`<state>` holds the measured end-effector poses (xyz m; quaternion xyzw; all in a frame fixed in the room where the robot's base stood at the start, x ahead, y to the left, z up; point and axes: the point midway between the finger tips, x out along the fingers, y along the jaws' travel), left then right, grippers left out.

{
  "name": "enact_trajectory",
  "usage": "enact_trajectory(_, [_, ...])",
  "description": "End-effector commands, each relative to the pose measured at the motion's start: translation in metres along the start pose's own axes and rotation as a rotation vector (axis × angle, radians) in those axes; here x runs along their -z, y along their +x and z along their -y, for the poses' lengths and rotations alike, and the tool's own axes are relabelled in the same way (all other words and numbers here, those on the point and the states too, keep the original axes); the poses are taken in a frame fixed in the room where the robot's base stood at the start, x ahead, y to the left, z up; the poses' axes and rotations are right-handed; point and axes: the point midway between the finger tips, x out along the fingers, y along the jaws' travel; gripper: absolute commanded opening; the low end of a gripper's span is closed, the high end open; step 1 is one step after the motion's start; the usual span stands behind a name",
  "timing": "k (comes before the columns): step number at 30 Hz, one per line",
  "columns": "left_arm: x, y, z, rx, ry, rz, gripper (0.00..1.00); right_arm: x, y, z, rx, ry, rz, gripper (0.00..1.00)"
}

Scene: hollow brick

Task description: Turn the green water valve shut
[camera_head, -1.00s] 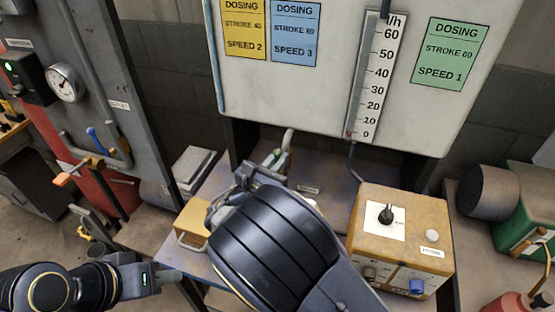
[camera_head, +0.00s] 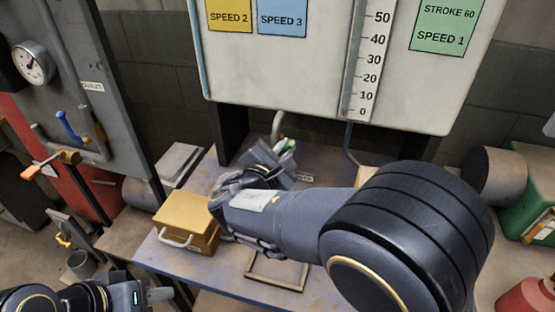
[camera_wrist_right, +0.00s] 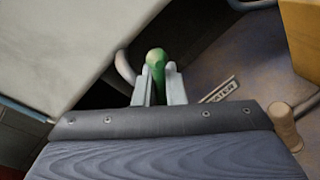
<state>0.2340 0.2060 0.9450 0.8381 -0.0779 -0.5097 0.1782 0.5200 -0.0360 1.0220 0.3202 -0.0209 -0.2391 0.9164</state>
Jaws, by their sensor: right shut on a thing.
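The green water valve (camera_wrist_right: 156,58) shows in the right wrist view as a rounded green handle between the two pale fingers of my right gripper (camera_wrist_right: 158,86). The gripper is shut on it. In the head view only a small green part of the valve (camera_head: 287,146) shows beyond my right gripper (camera_head: 280,158), and my right arm covers much of the bench. A pale pipe curves beside the valve. My left gripper (camera_head: 152,295) is at the lower left of the head view, away from the valve; its finger gap cannot be made out.
A label plate (camera_wrist_right: 219,90) lies by the valve. A yellow box (camera_head: 187,222) with a handle stands left of my right arm. A white panel (camera_head: 280,72) with a flow gauge (camera_head: 366,60) rises behind. A wooden frame (camera_head: 276,270) lies at the bench's front.

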Motion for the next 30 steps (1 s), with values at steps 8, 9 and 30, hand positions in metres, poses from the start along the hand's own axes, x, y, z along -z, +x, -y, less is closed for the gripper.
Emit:
enact_trajectory(8, [-0.026,0.052,0.024,0.0,0.0,0.0,0.36,0.01,0.005,0.024,0.002,0.265,-0.054,0.0])
enact_trajectory(9, [-0.03,0.059,0.027,0.0,0.0,0.0,0.36,0.011,0.005,0.026,0.002,0.302,-0.061,0.0])
enact_trajectory(30, [-0.08,0.158,0.072,0.0,0.0,0.0,0.36,0.027,0.01,0.053,0.005,0.84,-0.168,0.0])
